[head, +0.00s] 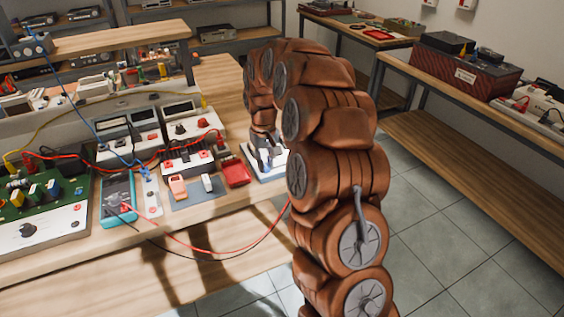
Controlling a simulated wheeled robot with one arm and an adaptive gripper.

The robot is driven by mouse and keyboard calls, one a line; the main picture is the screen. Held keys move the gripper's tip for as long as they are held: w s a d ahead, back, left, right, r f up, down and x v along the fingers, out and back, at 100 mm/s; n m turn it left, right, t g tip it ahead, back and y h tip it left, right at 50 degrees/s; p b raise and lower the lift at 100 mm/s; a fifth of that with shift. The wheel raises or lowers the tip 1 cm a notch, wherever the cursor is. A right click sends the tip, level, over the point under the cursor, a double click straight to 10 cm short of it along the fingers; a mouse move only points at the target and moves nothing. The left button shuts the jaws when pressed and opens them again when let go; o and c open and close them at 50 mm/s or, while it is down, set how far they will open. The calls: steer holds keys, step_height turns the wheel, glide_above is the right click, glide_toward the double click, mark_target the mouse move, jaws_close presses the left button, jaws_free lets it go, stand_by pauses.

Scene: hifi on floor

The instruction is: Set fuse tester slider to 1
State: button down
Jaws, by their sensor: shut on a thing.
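A small white box-like device (268,177), which looks like the fuse tester, sits at the right end of the workbench, close to its front edge. My gripper (268,160) points down onto the top of this device. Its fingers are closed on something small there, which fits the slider. The slider itself is hidden by the fingers, and its setting and any scale marks cannot be read from this view.
A red case (236,173) and a blue-grey mat (196,192) with small parts lie just left. A teal multimeter (118,201) has a red lead (232,252) hanging off the bench front. Metering units (190,152) stand behind. The tiled floor at right is clear.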

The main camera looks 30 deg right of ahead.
steer(key=shift+a, duration=0.25)
steer(key=c, duration=1.1)
jaws_free()
steer(key=shift+r, duration=6)
